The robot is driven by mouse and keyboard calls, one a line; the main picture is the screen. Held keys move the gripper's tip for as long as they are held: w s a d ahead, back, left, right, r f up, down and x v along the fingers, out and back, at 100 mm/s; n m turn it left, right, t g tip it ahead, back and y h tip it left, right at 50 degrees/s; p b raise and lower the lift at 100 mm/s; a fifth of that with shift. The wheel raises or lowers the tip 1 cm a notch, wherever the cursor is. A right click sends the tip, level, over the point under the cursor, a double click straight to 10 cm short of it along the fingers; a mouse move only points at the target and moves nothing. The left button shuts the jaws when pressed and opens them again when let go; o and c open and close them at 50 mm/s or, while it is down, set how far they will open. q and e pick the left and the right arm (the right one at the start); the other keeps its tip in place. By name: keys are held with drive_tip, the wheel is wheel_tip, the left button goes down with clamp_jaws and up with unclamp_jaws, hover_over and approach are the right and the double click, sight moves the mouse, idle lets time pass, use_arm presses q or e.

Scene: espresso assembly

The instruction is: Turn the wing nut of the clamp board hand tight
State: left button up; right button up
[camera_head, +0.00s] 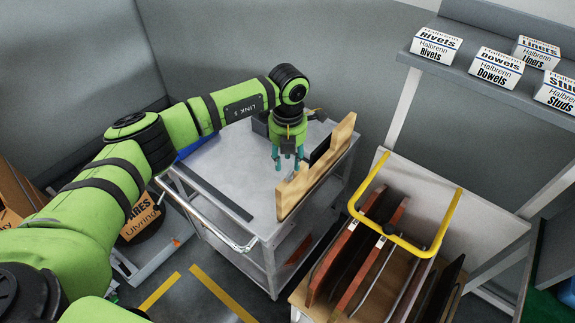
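A light wooden board (317,166) stands on edge along the right side of the grey cart top. It looks like the clamp board, with a dark piece (321,152) against its far part. My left gripper (287,163) points down over the cart, just left of the board. Its teal fingers are spread apart, and I see nothing held between them. I cannot make out the wing nut; it may be hidden by the fingers or too small. Whether the fingers touch the board is unclear. My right gripper is not in view.
The cart top (225,170) has free room left of the board, with a dark flat strip (222,193) and a blue item (193,149). A rack with a yellow handle (439,222) holds upright panels at the right. Boxes stand on the shelf (460,78).

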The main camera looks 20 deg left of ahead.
sight(290, 176)
use_arm(q)
wheel_tip(290, 176, down, 4)
drive_tip(key=shift+r+p, duration=0.2)
drive_tip(key=shift+p, duration=0.5)
drive_tip(key=shift+f, duration=0.5)
clamp_jaws()
